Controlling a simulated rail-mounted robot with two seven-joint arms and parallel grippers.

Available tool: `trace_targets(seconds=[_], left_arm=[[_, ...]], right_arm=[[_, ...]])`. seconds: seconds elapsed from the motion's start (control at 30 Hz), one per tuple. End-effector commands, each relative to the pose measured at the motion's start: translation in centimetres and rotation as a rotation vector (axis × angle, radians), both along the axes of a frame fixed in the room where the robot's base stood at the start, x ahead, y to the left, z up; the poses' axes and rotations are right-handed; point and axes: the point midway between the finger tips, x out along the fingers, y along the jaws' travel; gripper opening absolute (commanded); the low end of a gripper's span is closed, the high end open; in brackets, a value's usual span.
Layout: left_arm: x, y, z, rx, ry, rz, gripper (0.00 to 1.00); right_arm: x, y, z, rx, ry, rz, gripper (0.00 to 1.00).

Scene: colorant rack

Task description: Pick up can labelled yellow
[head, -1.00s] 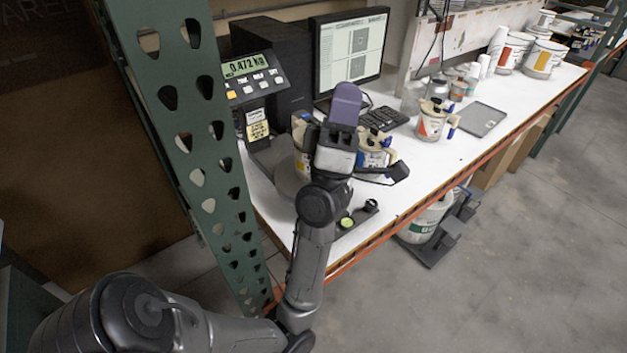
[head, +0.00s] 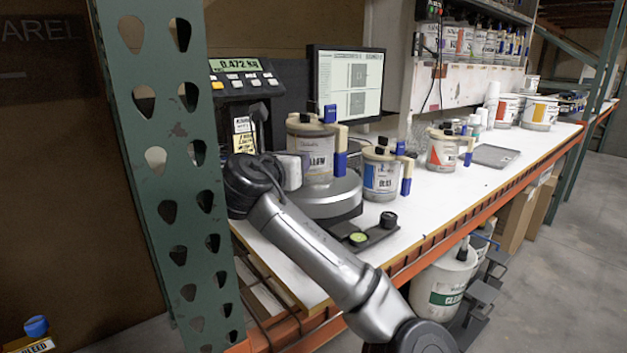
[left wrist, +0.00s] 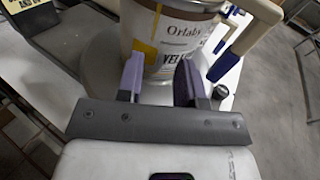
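The can labelled yellow (head: 318,160) stands upright on the round plate of the scale (head: 325,203). My right gripper is not in view.
A blue-labelled can (head: 382,174) stands close right of the scale, and a red-labelled can (head: 442,150) farther right. A monitor (head: 347,80) and weight display (head: 235,66) stand behind. A green perforated post (head: 170,235) rises at the left. A grey tray (head: 495,155) lies farther right.

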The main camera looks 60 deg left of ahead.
Motion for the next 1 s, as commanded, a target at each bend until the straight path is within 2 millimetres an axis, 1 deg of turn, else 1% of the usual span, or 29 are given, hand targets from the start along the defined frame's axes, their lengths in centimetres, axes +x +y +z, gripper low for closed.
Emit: trace_targets(seconds=[0.03,0.2,0.33,0.43,0.67,0.83,1.0], left_arm=[[0.5,-0.9,-0.8,0.006,-0.021,-0.081,0.34],[1.6,-3.3,-0.4,0.055,-0.051,-0.285,0.34],[2.1,-4.3,-0.1,0.086,-0.062,-0.364,0.34],[2.8,-4.4,0.0,0.095,-0.064,-0.387,0.34],[4.8,-3.8,-0.2,0.096,-0.063,-0.389,0.34],[6.9,-3.1,-0.5,0.097,-0.064,-0.389,0.34],[8.5,-2.5,-0.3,0.095,-0.064,-0.386,0.34]], right_arm=[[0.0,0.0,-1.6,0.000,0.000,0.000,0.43],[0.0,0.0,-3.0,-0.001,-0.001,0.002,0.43],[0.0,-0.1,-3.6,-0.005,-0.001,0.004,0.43],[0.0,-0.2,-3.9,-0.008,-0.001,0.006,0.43],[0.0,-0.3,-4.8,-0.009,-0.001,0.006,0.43],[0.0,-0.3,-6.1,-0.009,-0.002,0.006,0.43],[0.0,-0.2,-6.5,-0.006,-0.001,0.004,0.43]])
